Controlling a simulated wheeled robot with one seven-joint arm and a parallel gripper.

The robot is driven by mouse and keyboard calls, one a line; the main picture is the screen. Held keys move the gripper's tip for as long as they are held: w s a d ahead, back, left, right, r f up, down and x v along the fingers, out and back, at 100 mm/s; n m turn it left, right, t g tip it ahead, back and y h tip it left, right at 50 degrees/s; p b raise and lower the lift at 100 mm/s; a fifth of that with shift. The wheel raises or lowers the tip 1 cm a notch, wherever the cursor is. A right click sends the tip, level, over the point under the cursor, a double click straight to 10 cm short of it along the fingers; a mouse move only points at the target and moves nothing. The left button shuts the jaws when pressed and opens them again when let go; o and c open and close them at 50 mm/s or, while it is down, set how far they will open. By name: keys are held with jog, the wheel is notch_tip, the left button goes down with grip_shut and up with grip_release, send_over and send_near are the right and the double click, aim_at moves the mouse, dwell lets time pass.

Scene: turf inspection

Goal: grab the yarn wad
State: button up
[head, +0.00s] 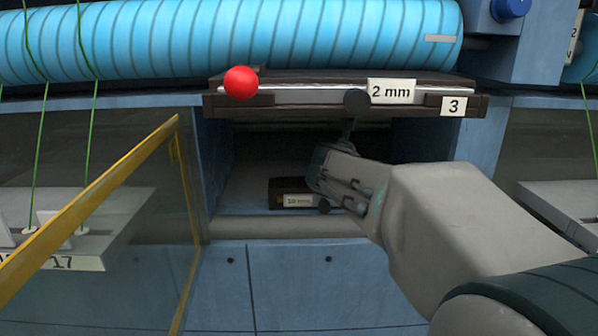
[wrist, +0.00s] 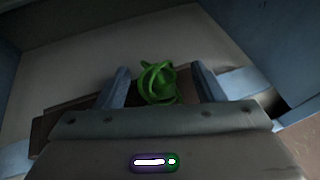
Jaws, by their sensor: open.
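The yarn wad is a small tangle of bright green loops (wrist: 158,84) in the wrist view. It shows between the two fingers of my gripper (wrist: 163,70), with a gap to the finger on each side. The fingers are apart. In the head view my gripper (head: 325,178) reaches into an open compartment under a shelf, and the wad cannot be made out there.
A dark block labelled "10 mm" (head: 293,200) lies in the compartment beside my gripper. A dark tray labelled "2 mm" and "3" (head: 330,98) is overhead, with a red ball (head: 241,83) at its front. A yellow-framed door (head: 90,205) stands open at left.

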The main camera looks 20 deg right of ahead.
jog(key=shift+w+d+f, duration=0.2)
jog(key=shift+w+d, duration=0.05)
jog(key=shift+w, duration=0.2)
jog(key=c, duration=1)
jog(key=shift+c, duration=0.2)
